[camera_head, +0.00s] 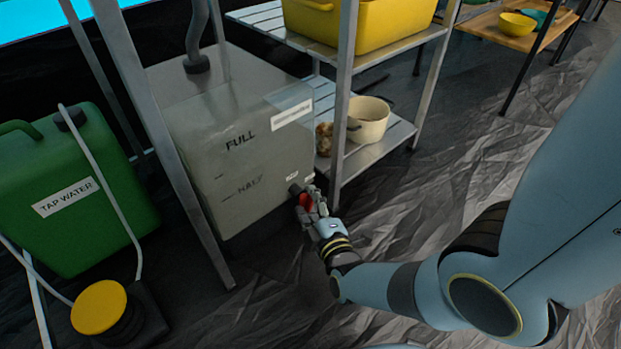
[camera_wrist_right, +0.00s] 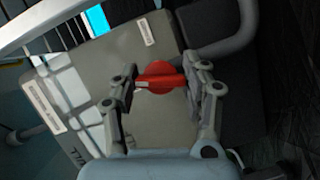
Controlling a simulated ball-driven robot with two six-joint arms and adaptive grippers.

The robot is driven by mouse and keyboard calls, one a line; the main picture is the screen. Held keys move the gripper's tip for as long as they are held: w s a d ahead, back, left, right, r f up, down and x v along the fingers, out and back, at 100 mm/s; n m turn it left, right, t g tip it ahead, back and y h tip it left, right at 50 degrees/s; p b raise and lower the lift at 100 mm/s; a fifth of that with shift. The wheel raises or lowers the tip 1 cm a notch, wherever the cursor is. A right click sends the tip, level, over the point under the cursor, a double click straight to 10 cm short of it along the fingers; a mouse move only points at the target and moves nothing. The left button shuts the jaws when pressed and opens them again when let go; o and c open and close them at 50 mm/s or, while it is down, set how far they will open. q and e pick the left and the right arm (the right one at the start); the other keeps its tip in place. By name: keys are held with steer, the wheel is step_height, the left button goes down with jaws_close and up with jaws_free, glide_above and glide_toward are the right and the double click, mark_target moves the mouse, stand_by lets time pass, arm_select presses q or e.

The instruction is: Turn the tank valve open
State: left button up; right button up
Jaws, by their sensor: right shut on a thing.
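The grey tank (camera_head: 235,140), marked "FULL" and "HALF", stands under the metal frame in the head view. Its red valve handle (camera_head: 306,201) is low on the tank's right side. My right gripper (camera_head: 308,200) is at the valve. In the right wrist view the red handle (camera_wrist_right: 160,78) lies between the two fingers of my right gripper (camera_wrist_right: 161,82), which is shut on it. The tank's grey wall (camera_wrist_right: 115,55) is behind the handle. The gripper partly covers the valve in the head view. My left gripper is not in view.
A green "TAP WATER" can (camera_head: 75,190) and a yellow round pad (camera_head: 99,307) are at the left. A metal shelf (camera_head: 375,140) with a cream pot (camera_head: 368,119) and a yellow tub (camera_head: 375,22) stands behind the valve. The crumpled dark floor at right is mostly clear.

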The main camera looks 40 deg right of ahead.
steer(key=shift+s, duration=0.1)
steer(key=o, duration=1.2)
steer(key=shift+r, duration=0.1)
steer(key=shift+o, duration=0.3)
steer(key=r, duration=0.9)
steer(key=shift+w+d+r, duration=0.1)
steer(key=shift+w+d, duration=0.05)
steer(key=shift+w, duration=0.2)
steer(key=shift+s+r, duration=0.15)
steer(key=shift+r, duration=0.5)
steer(key=shift+c, duration=0.4)
steer(key=shift+s+f, duration=0.1)
steer(key=shift+f, duration=0.15)
